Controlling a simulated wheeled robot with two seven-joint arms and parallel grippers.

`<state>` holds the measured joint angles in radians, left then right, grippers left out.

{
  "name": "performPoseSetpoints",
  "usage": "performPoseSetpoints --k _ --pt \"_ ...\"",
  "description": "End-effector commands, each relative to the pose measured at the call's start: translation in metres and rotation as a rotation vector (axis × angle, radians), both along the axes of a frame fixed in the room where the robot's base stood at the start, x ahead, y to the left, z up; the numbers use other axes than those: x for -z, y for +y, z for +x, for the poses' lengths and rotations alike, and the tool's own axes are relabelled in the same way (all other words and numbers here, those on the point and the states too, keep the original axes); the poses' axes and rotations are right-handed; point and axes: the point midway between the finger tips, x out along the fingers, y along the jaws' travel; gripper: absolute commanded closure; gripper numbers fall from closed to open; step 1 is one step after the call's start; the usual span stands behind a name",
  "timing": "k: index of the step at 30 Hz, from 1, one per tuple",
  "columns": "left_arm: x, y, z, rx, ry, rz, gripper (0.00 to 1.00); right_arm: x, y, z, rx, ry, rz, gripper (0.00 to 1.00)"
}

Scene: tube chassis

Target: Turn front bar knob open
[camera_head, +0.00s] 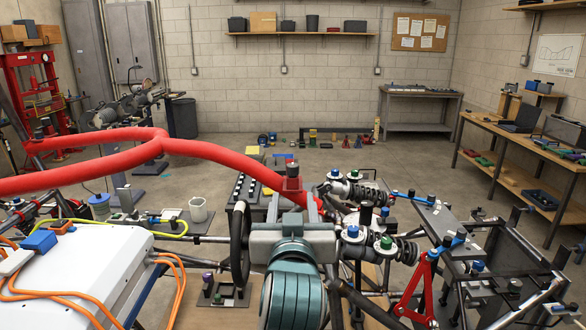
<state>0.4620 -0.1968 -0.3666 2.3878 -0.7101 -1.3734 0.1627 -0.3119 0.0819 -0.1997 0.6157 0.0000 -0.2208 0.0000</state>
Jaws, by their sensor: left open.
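My left gripper (292,208) shows from behind at the lower middle, with its teal wrist below and its wide grey body above. It is open; its fingers point away and are partly hidden by the body. A dark red knob-like piece (292,184) stands just beyond it, in line with the gap between the fingers. I cannot tell whether they touch, or which fitting is the front bar knob. Several blue and green knobs sit on the dampers at right, including a blue one (353,231) and a green one (386,242). My right gripper is not in view.
A thick red padded tube (90,171) crosses from the left towards the gripper. A black steering wheel (240,245) stands close at its left. A white box (75,275) with orange cables fills the lower left. A red stand (420,285) is at right. Open floor lies behind.

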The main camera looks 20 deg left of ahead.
Motion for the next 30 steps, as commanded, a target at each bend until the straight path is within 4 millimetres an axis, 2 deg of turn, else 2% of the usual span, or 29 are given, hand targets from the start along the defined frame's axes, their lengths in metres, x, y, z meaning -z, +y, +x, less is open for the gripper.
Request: performPoseSetpoints --k 9,30 --pt "-0.003 0.009 0.029 -0.002 0.001 0.005 0.57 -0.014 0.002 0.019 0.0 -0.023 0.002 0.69" --pt "-0.003 0.042 0.144 -0.002 0.002 0.003 0.57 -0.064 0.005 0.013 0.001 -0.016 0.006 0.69"
